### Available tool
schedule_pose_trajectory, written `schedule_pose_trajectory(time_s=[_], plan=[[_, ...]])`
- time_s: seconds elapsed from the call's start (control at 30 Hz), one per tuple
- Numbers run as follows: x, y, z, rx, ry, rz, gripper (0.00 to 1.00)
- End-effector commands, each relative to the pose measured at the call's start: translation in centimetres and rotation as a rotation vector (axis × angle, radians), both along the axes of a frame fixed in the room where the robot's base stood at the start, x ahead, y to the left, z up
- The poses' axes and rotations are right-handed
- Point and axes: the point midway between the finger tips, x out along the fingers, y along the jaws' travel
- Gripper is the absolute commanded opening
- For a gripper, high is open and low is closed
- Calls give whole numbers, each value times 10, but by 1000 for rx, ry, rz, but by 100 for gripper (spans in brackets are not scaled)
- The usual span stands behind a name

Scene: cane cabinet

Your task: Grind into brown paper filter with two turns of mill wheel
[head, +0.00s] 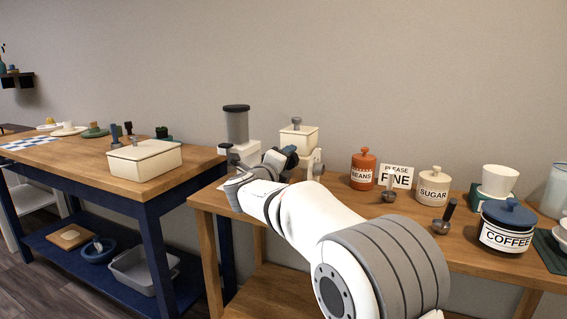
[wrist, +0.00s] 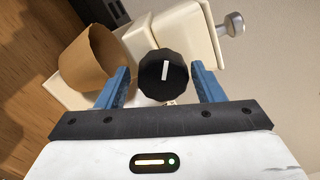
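In the wrist view a black faceted knob (wrist: 163,76) with a white line sits on the front of a cream body (wrist: 150,40). I take the knob to be the mill wheel. The blue fingers of my gripper (wrist: 161,72) are open on either side of it, with a visible gap at each side. The brown paper filter (wrist: 88,60) stands to the left of the knob, its mouth open. In the head view my gripper (head: 283,158) is at the left end of the right table, by a cream box with a silver knob (head: 298,138); my arm partly hides this area.
A white machine with a grey hopper (head: 237,126) stands just left of my gripper. To the right are a BEANS jar (head: 363,172), a FINE sign (head: 396,177), a SUGAR jar (head: 433,188), metal scoops and a COFFEE jar (head: 505,228). A blue-legged table (head: 90,160) stands left.

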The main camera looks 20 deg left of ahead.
Motion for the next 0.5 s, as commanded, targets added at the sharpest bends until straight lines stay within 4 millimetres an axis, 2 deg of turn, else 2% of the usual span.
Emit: schedule_pose_trajectory(time_s=[0.1, 0.33, 0.5], plan=[[0, 0, 1, 1, -1, 1, 69], [-1, 0, 2, 1, -3, 1, 69], [-21, 3, 4, 0, -2, 3, 69]])
